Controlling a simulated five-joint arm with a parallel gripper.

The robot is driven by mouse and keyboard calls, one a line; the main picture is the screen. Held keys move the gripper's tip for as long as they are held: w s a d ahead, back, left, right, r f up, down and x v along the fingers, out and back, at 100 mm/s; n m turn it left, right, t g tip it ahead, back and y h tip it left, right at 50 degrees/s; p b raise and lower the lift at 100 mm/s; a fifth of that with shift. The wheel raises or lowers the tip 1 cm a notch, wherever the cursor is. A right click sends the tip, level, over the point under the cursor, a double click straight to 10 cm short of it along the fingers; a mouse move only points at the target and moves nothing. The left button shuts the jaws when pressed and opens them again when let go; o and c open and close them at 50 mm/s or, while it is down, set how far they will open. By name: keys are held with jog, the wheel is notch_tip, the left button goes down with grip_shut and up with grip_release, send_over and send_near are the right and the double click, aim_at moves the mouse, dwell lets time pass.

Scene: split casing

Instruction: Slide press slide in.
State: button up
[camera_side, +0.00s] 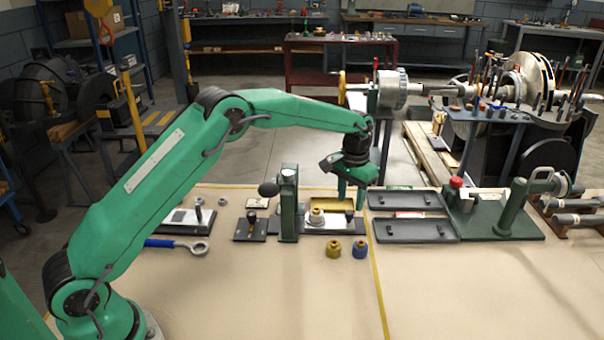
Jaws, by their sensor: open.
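A small green press (288,205) with a dark ball on its lever stands upright on the bench. To its right a pale slide plate (330,224) lies on a dark base, with a cream and brass stepped part (316,216) on it. A small dark knob (349,216) shows at the slide's right end. My gripper (351,198) is open with its fingers pointing down, above the right end of the slide and close to the knob. I cannot tell whether a finger touches anything. I see nothing between the fingers.
A brass bushing (333,249) and a blue one (360,249) stand in front of the slide. A dark plate with a knob (250,228) lies left of the press. Grey trays (415,230) and a green fixture (500,212) are at the right. The front bench is clear.

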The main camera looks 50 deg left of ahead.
aim_at(349, 212)
jog(key=shift+f, duration=2.15)
jog(key=shift+c, duration=0.2)
grip_shut()
